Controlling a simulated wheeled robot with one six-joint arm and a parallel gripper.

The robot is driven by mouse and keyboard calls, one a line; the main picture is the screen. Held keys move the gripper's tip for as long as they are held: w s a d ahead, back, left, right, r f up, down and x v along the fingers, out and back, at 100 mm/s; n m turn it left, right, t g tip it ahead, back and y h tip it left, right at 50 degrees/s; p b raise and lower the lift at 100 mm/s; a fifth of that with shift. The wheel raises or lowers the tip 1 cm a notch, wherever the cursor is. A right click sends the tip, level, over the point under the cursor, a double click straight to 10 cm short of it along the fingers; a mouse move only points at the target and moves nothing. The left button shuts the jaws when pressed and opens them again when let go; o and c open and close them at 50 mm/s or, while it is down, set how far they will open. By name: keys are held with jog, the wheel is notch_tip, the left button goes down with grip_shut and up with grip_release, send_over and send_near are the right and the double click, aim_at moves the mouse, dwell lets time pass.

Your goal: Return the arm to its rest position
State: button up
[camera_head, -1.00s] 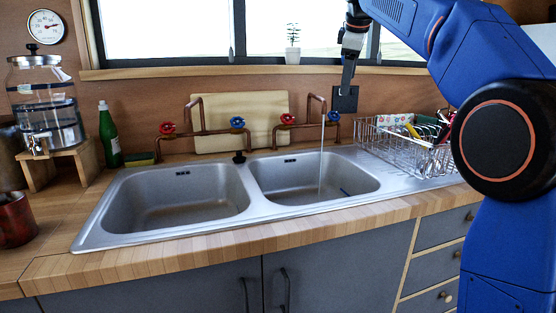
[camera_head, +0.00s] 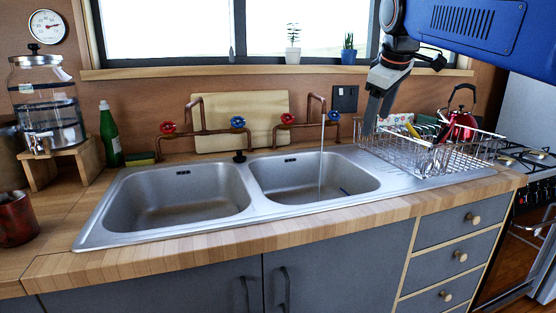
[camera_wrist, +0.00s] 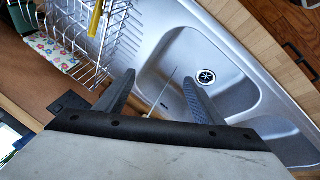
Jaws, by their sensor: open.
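My gripper (camera_head: 372,112) hangs at the upper right in the head view, above the back edge of the counter between the right tap and the dish rack. My blue arm comes in from the upper right. In the wrist view my gripper (camera_wrist: 160,90) shows its two dark fingers spread wide apart with nothing between them. Below it lie the right sink basin (camera_wrist: 226,68) and the thin stream of running water (camera_wrist: 172,85).
The wire dish rack (camera_head: 425,158) holds utensils and stands right of the double sink (camera_head: 235,205). A red kettle (camera_head: 461,118) is behind it. The window sill (camera_head: 200,73) carries two small plants. A green bottle (camera_head: 109,138) and a drink dispenser (camera_head: 45,110) stand at left.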

jog(key=s+d+f+m, duration=0.2)
jog(key=s+f+m, duration=0.2)
jog(key=s+f, duration=1.1)
jog(key=s+d+f+m, duration=0.1)
jog(key=s+f+m, duration=0.4)
jog(key=s+f, duration=1.1)
notch_tip(320, 180, down, 3)
jog(key=shift+d+f+g, duration=0.1)
jog(key=shift+d+g, duration=0.3)
